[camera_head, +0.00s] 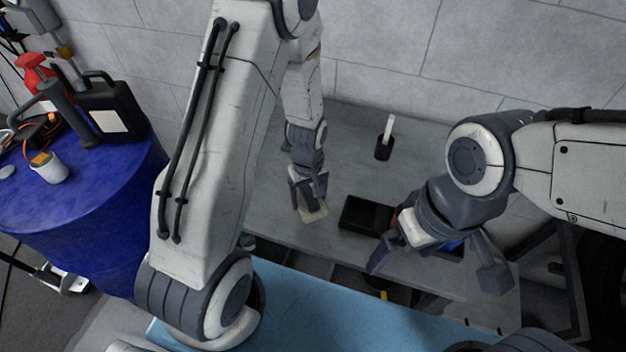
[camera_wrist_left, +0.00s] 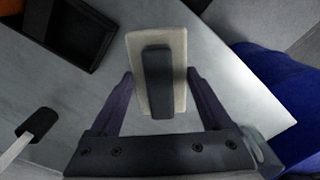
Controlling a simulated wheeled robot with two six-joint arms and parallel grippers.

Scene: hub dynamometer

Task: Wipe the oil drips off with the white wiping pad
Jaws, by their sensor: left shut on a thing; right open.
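The white wiping pad (camera_head: 314,216) has a pale flat body and a dark handle. My left gripper (camera_head: 307,190) is shut on its handle and holds it over the grey bench (camera_head: 285,222). In the left wrist view the pad (camera_wrist_left: 177,45) sits between the two fingers (camera_wrist_left: 158,85); its height above the bench is hard to tell. My right gripper (camera_head: 437,268) is open and empty over the front right of the bench. I cannot make out any oil drips in either view.
A black tray (camera_head: 352,217) lies right of the pad, partly behind my right gripper. A blue drum (camera_head: 80,215) at left bears a black jug (camera_head: 108,108) and other items. A light blue surface (camera_head: 320,310) is in front.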

